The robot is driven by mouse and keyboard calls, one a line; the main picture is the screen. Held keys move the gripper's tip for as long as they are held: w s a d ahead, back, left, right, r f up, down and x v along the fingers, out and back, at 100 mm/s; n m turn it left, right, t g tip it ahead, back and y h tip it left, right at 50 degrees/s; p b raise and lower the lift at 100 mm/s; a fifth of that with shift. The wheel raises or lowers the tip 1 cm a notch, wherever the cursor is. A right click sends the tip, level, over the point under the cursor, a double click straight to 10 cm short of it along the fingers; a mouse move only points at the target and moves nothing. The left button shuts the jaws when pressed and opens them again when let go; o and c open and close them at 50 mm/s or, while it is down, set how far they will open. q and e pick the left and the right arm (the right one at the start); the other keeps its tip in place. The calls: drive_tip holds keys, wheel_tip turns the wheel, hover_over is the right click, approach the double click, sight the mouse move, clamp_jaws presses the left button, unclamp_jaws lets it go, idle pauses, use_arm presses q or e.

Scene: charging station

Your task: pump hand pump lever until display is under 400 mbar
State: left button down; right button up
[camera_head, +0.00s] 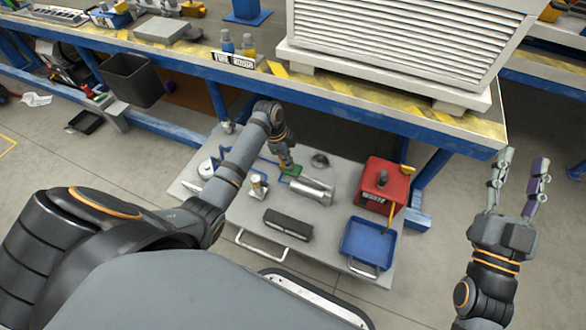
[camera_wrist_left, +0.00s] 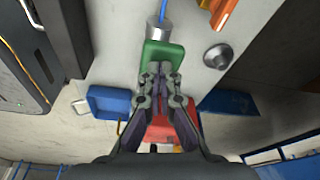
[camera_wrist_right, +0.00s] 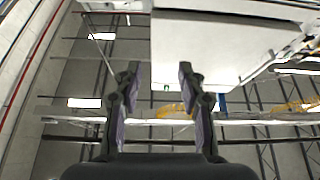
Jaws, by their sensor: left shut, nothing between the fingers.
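My left gripper (camera_head: 287,160) reaches down over the grey cart. Its fingers are closed together with nothing between them. In the left wrist view its fingertips (camera_wrist_left: 160,70) overlap the near edge of a green block (camera_wrist_left: 163,52); whether they touch it I cannot tell. The green block also shows in the head view (camera_head: 291,171), beside a silver cylinder (camera_head: 315,188). A blue hose (camera_wrist_left: 163,8) runs from a metal cylinder (camera_wrist_left: 157,28) beyond the block. I cannot make out the pump lever or a display reading. My right gripper (camera_head: 520,170) is open and empty, pointing up at the right.
The grey cart (camera_head: 235,215) carries a red box (camera_head: 390,170), a blue tray (camera_head: 347,238), a dark grey case (camera_head: 288,224) and a small round knob (camera_wrist_left: 217,56). A blue-edged workbench (camera_head: 335,95) with a white louvred housing (camera_head: 400,35) overhangs behind it.

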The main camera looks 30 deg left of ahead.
drive_tip(key=shift+s+r+t, duration=0.2)
drive_tip(key=shift+r+t, duration=0.1)
drive_tip(key=shift+r, duration=0.25)
use_arm(q)
drive_tip(key=shift+f, duration=0.15)
